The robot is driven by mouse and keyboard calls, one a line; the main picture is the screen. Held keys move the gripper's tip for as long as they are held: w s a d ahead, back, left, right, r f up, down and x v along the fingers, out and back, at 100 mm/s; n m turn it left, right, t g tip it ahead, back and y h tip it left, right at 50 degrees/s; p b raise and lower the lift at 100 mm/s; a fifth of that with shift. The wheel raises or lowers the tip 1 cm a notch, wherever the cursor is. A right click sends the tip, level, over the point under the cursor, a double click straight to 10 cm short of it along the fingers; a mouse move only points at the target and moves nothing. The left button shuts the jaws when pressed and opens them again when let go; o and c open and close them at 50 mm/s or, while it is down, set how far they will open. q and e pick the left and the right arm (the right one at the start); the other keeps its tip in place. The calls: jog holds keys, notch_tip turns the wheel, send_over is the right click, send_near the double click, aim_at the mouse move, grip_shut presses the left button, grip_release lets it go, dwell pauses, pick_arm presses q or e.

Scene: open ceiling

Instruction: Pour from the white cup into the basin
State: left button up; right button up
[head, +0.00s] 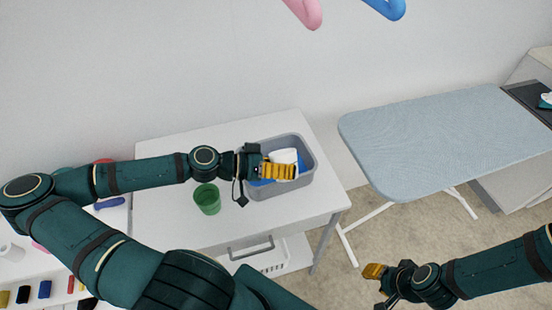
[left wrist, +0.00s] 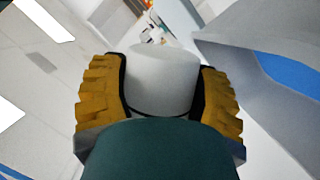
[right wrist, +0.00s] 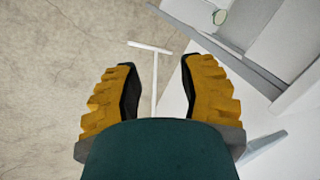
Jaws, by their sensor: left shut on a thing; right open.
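The white cup (head: 285,156) is between the yellow fingers of my left gripper (head: 280,171), over the grey basin (head: 309,162) on the white table. The left wrist view shows the white cup (left wrist: 162,80) gripped on both sides, with the grey basin (left wrist: 235,55) to its right. The basin has blue inside it (left wrist: 295,75). The cup's exact tilt and its contents cannot be made out. My right gripper (head: 376,271) is open and empty, low at the right, away from the basin; its fingers (right wrist: 160,80) are apart over the floor.
A green cup (head: 207,199) stands on the white table (head: 165,218) left of the basin. A blue-grey ironing board (head: 440,140) is at the right. Pink and blue hangers are overhead.

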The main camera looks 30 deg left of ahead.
pick_arm(q)
jog(key=shift+s+d+r+m+y+p, duration=0.2)
jog(key=shift+s+d+m+p, duration=0.15)
jog(key=shift+m, duration=0.15)
jog(key=shift+s+d+r+m+y+p, duration=0.1)
jog(key=shift+s+d+m+y+p, duration=0.1)
jog(key=shift+d+m, duration=0.25)
jog(key=shift+s+d+f+m+t, duration=0.2)
jog(key=shift+s+m+t, duration=0.1)
jog(key=shift+m, duration=0.15)
jog(key=shift+s+d+f+m+t+y+p, duration=0.25)
jog(key=shift+d+f+m+y+p, duration=0.4)
jog(key=shift+p, duration=1.1)
jog(key=shift+s+d+f+m+t+y+p, duration=0.15)
jog(key=shift+s+d+f+m+p, duration=0.2)
jog(key=shift+m+p, duration=1)
pick_arm(e)
notch_tip(320, 180, up, 8)
jog(key=w, duration=0.2)
jog(key=shift+w+d+f+t+p, duration=0.15)
jog(key=shift+d+t+p, duration=0.15)
jog(key=shift+p, duration=0.1)
